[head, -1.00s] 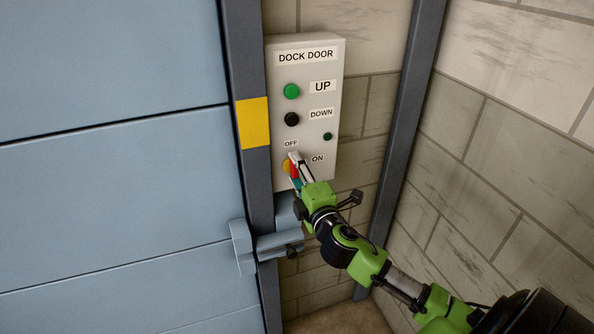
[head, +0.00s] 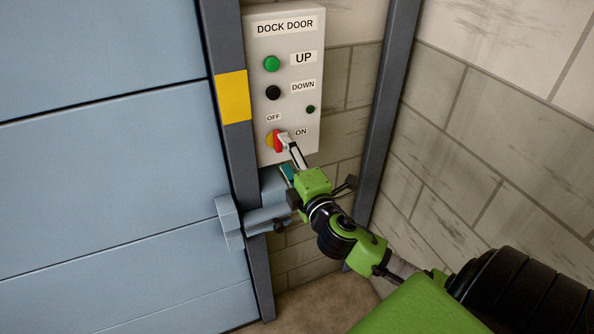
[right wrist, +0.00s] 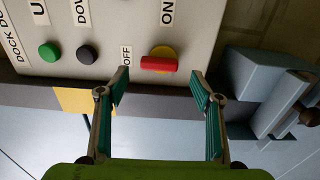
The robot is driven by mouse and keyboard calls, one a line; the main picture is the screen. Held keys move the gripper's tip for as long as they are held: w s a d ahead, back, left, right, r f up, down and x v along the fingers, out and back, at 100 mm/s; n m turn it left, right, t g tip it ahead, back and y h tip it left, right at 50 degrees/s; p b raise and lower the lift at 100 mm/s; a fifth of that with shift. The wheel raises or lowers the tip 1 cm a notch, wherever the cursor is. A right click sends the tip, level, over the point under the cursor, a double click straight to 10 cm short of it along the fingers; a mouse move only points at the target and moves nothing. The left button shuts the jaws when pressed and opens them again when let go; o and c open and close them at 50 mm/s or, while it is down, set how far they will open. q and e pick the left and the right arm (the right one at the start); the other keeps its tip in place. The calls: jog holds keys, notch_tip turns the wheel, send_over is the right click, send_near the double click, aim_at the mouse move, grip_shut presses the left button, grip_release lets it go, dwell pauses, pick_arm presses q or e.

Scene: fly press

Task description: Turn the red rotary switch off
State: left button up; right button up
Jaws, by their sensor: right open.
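The red rotary switch (head: 277,142) sits on a round yellow base low on the grey dock door panel (head: 292,30). In the right wrist view, the red handle (right wrist: 158,64) points along the line toward the OFF label (right wrist: 126,57); the ON label (right wrist: 167,11) is off to its side. My right gripper (head: 286,156) is open at the switch, one finger overlapping its right edge in the head view. In the right wrist view, my right gripper (right wrist: 158,82) has its fingertips on either side of the handle, with visible gaps. My left gripper is out of view.
The panel also carries a green UP button (head: 272,63) and a black DOWN button (head: 273,93). A blue-grey latch bracket (head: 232,222) juts out below the panel. The blue door (head: 110,180) is left; a block wall (head: 500,120) is right.

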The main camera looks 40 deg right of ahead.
jog(key=v, duration=0.7)
dwell(0.4)
jog(key=s+f+m+g+b, duration=0.1)
jog(key=s+f+m+g, duration=0.15)
jog(key=f, duration=1.15)
jog(key=s+d+f+m+g+y, duration=0.1)
jog(key=s+f+g, duration=0.2)
jog(key=f, duration=1.1)
jog(key=s+f+m+g+b, duration=0.1)
jog(key=s+f+m+g, duration=0.15)
jog(key=f, duration=1.15)
jog(key=s+a+f+m+g+y+b, duration=0.1)
jog(key=s+a+f+m+g, duration=0.15)
jog(key=s+f, duration=0.6)
jog(key=s+a+f+m+g+y, duration=0.1)
jog(key=s+a+f+g, duration=0.2)
jog(key=s+f, duration=0.6)
jog(key=s+a+f+m+g, duration=0.1)
jog(key=s+a+f, duration=0.1)
jog(key=s, duration=0.3)
jog(key=s+a+f+m+g, duration=0.1)
jog(key=s+a+f, duration=0.1)
jog(key=s+f, duration=0.2)
jog(key=s+a+f+m+g+y+b, duration=0.1)
jog(key=s+a+f, duration=0.1)
jog(key=s, duration=0.4)
jog(key=shift+s+a+f, duration=0.25)
jog(key=shift+s+f, duration=0.1)
jog(key=shift+f, duration=0.25)
jog(key=shift+m, duration=0.25)
